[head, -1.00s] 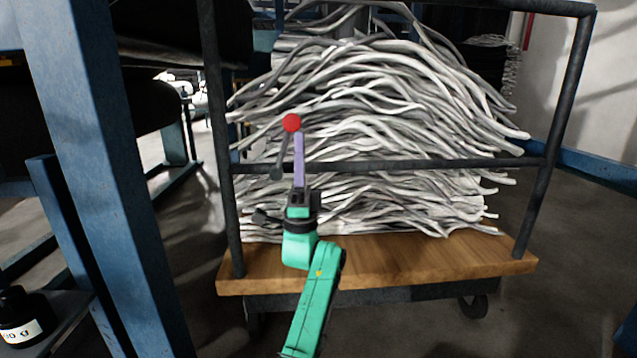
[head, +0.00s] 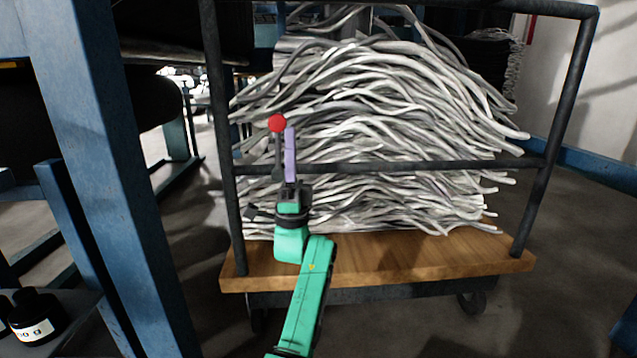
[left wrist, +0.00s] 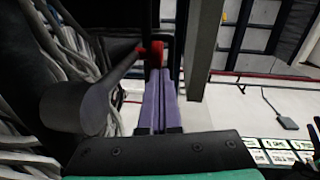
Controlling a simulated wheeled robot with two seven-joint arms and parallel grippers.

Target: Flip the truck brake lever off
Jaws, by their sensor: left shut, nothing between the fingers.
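The brake lever (head: 277,149) is a thin dark rod with a red ball knob (head: 277,123) on top. It stands about upright on a dark pivot by the cart's left post. My left gripper (head: 290,130) has purple fingers, shut and empty, pointing up just right of the rod and knob. In the left wrist view the fingers (left wrist: 160,75) reach up to the red knob (left wrist: 155,53), which shows just beyond their tips; I cannot tell whether they touch. The grey pivot cylinder (left wrist: 78,108) lies left of them. My right gripper is not in view.
A blue post (head: 105,170) stands at the left. Dark bottles (head: 35,318) sit at the lower left. Floor is open at the right.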

